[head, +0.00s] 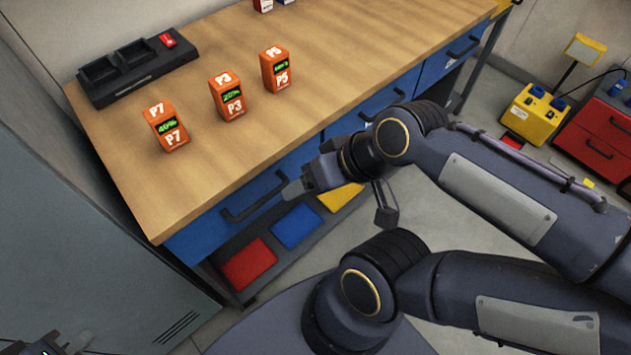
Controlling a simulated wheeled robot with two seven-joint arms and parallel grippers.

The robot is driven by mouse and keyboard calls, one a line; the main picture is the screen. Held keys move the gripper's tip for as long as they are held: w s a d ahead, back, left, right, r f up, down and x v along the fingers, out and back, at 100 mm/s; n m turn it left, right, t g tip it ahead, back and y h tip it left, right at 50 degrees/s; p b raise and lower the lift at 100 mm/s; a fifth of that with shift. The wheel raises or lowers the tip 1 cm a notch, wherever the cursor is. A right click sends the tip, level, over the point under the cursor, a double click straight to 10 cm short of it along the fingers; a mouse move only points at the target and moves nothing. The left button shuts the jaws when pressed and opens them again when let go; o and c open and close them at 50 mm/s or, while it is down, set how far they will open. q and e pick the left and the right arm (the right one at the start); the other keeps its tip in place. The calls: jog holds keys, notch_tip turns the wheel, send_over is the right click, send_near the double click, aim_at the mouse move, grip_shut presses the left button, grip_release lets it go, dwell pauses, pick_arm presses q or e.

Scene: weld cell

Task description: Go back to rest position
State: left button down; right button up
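My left gripper (295,188) is the one that shows best. It hangs in front of the workbench's drawer fronts, near the front edge of the bench top and apart from the orange packs. Its fingers show nearly edge-on, so I cannot tell how far apart they are; I see nothing held in it. Part of my other gripper (76,342), which I take to be the right, shows at the bottom left corner. It is mostly cut off by the frame, and its opening is hidden.
The wooden workbench (200,195) carries orange packs marked P7 (166,128), P3 (228,95) and P5 (275,70), and a black charger (135,70). Blue drawers with handles are below. A grey cabinet (80,210) stands left. A yellow box (533,112) and red drawer unit (598,145) stand right.

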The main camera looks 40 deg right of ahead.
notch_tip(320, 180, up, 5)
jog(key=p, duration=0.5)
jog(key=shift+s+a+f, duration=0.1)
jog(key=shift+s+f, duration=0.05)
dwell(0.7)
